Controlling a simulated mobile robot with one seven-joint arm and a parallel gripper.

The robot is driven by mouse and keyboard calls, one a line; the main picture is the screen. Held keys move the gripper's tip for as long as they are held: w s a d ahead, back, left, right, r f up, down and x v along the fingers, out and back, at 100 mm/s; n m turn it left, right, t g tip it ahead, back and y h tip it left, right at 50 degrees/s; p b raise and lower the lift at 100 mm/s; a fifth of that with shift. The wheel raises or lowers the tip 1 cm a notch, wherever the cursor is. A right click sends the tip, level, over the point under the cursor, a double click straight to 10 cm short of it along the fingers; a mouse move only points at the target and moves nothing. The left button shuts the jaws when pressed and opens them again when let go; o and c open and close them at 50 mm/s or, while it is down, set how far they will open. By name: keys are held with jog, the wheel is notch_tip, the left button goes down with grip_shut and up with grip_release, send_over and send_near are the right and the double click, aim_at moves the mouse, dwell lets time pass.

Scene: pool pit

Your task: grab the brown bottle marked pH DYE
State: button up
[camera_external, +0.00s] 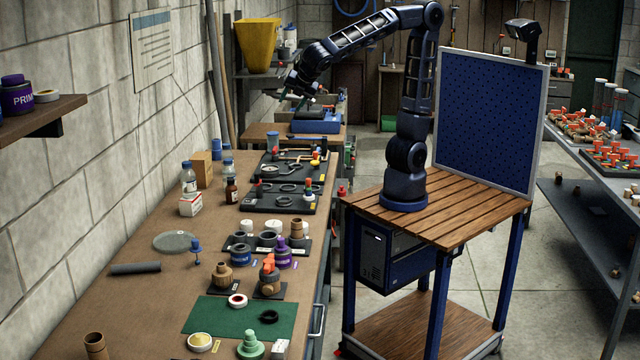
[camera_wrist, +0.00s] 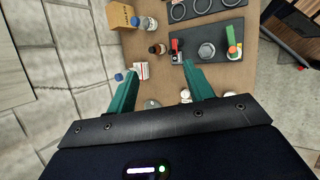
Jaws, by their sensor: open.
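My gripper (camera_external: 303,104) is raised above the far part of the bench, well apart from the bottle. In the wrist view its two teal fingers (camera_wrist: 160,68) are spread with nothing held between them.
Clear bottles with blue caps (camera_external: 189,180), a white box (camera_external: 191,205) and a cardboard box (camera_external: 202,169) stand near the brown bottle, along the wall. Bare bench lies just in front.

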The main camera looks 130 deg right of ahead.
jog(key=w+d+f+n+g+h, duration=0.1)
jog(key=w+d+n+g+h, duration=0.1)
jog(key=w+d+n+h, duration=0.9)
jog(key=m+y, duration=0.2)
jog(key=y, duration=0.3)
send_near(229, 183)
jog(key=s+d, duration=0.1)
jog(key=d, duration=0.1)
jog(key=x, duration=0.5)
jog(key=shift+s+d+f, duration=0.15)
jog(key=shift+d+f, duration=0.05)
jog(key=shift+d, duration=0.1)
jog(key=shift+f+x, duration=0.1)
jog(key=shift+x, duration=1.2)
jog(key=shift+f+x, duration=0.15)
jog(key=shift+x, duration=1.1)
jog(key=shift+a, duration=0.1)
jog(key=c, duration=1.1)
